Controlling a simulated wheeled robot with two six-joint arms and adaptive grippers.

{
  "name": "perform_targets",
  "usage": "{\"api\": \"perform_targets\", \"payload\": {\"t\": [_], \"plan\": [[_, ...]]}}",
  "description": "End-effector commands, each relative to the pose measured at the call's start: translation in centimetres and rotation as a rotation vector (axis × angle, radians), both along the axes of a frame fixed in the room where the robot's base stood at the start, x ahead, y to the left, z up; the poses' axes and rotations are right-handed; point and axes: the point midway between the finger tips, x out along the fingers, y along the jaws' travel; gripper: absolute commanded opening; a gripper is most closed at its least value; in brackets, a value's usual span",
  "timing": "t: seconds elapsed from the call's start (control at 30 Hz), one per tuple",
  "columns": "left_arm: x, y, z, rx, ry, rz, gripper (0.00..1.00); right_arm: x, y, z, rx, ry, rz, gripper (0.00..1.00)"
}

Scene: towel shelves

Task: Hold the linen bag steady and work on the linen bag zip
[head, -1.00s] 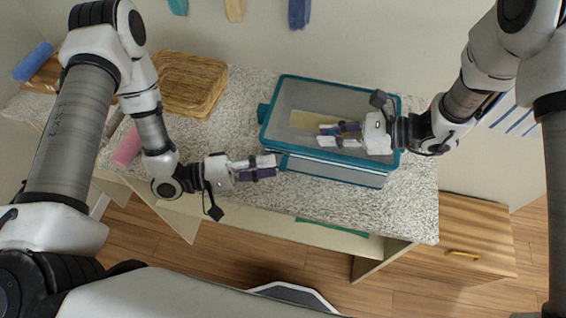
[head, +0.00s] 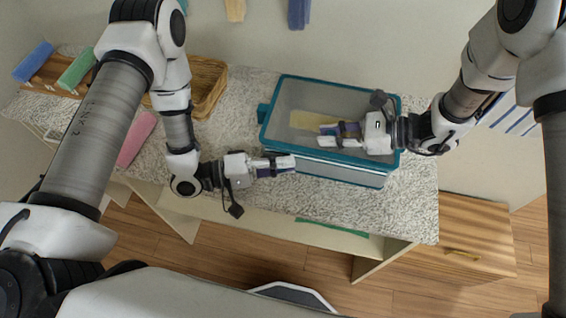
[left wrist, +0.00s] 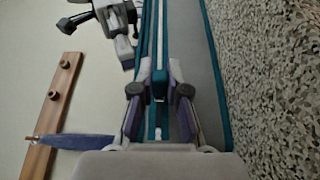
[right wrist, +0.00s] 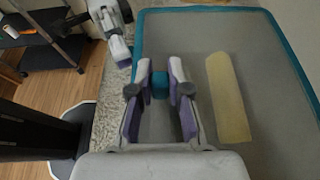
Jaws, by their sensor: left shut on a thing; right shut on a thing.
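The linen bag (head: 285,95) is a grey, box-shaped bag with teal edging on the counter. Its grey side wall and teal and white bands show in the left wrist view (left wrist: 215,110). My left gripper (head: 290,163) is at the bag's front left corner, shut on a small teal piece (left wrist: 160,85) along those bands, apparently the zip pull. My right gripper (head: 324,135) is over the bag's top near its front edge, shut on a teal tab (right wrist: 160,84). A pale yellow roll (right wrist: 228,100) shows at the bag's top; I cannot tell whether it lies inside.
A wicker basket (head: 210,85) stands at the back left of the speckled counter (head: 235,110). Blue (head: 34,62) and green (head: 77,69) rolls are on a wooden rack. The counter right of the bag is clear.

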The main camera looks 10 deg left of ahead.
Motion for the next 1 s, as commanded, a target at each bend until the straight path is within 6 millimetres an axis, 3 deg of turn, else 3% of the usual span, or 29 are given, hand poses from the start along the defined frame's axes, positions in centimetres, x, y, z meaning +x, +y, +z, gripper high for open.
{"api": "perform_targets", "payload": {"t": [0.3,0.6,0.63,0.7,1.0], "plan": [[0.1,3.9,0.0,0.000,0.001,0.005,0.00,0.0,0.0,0.0,0.000,0.000,0.000,0.00],[0.1,4.1,-0.1,0.001,0.000,0.002,0.00,0.0,0.0,0.0,-0.001,0.000,-0.001,0.00],[0.1,4.1,-0.1,0.001,0.000,0.002,0.21,0.0,0.0,0.0,-0.001,0.001,-0.001,0.00],[0.1,4.1,-0.1,0.001,0.000,0.002,0.42,0.0,0.0,0.0,-0.001,0.001,-0.001,0.00],[0.0,4.2,0.0,0.001,0.000,0.001,0.42,0.0,0.0,0.0,-0.001,0.000,0.000,0.00]]}}
